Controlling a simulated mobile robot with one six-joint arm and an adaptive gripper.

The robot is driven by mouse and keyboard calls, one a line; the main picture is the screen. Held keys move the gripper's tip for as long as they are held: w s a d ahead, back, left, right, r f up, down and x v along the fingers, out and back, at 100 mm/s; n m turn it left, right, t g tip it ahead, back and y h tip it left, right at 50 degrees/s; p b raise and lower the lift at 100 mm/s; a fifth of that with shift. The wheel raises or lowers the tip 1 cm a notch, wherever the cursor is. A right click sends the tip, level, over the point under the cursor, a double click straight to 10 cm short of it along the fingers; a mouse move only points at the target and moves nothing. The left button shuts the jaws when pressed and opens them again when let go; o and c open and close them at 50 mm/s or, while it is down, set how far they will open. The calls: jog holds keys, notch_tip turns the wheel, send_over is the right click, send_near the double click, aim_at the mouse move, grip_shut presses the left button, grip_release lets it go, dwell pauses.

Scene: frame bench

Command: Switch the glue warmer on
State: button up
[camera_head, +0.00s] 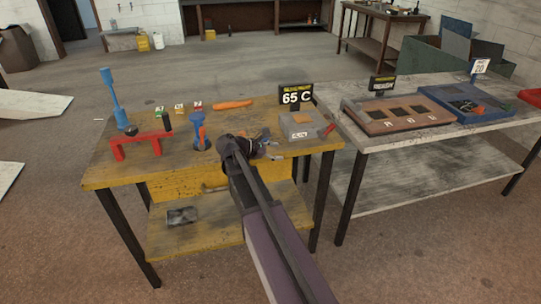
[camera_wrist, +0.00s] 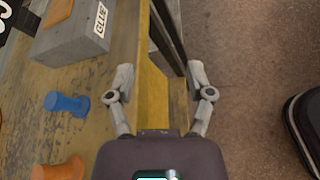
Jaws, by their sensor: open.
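The glue warmer (camera_head: 299,127) is a grey box on the right end of the yellow bench, with a white label on its front. A red piece (camera_head: 328,130) shows at its right side; I cannot tell if it is a switch. In the wrist view the warmer (camera_wrist: 80,43) is at upper left, its label reading GLUE. My gripper (camera_head: 268,143) is left of the warmer, near the bench's front edge. In the wrist view my gripper (camera_wrist: 158,72) is open and empty, its fingers apart over the front edge, not touching the warmer.
A 65 C sign (camera_head: 296,95) stands behind the warmer. A blue spool-shaped piece (camera_wrist: 68,104) and an orange piece (camera_wrist: 60,169) lie left of my gripper in the wrist view. A red stand (camera_head: 140,142) is at the bench's left. A grey bench (camera_head: 385,133) stands at right.

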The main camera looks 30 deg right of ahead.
jog(key=shift+s+a+f+m+y+p, duration=0.2)
jog(key=shift+s+a+m+y+p, duration=0.4)
jog(key=shift+a, duration=0.35)
jog(key=shift+s+a+f+m+y+p, duration=0.15)
jog(key=shift+s+a+m+y+p, duration=0.4)
jog(key=shift+a, duration=0.35)
jog(key=s+a+m+y+p, duration=0.3)
jog(key=s+a, duration=0.1)
jog(key=a, duration=0.2)
jog(key=s+a+r+m+y+p, duration=0.1)
jog(key=s+a+m+y+p, duration=0.2)
jog(key=a, duration=0.4)
jog(key=s+a+r+m+t+y+p, duration=0.1)
jog(key=s+a+m+y+p, duration=0.2)
jog(key=a, duration=0.4)
jog(key=shift+s+a+m+y+p, duration=0.25)
jog(key=shift+s+m+y+p, duration=0.05)
jog(key=shift+s+m+y, duration=0.6)
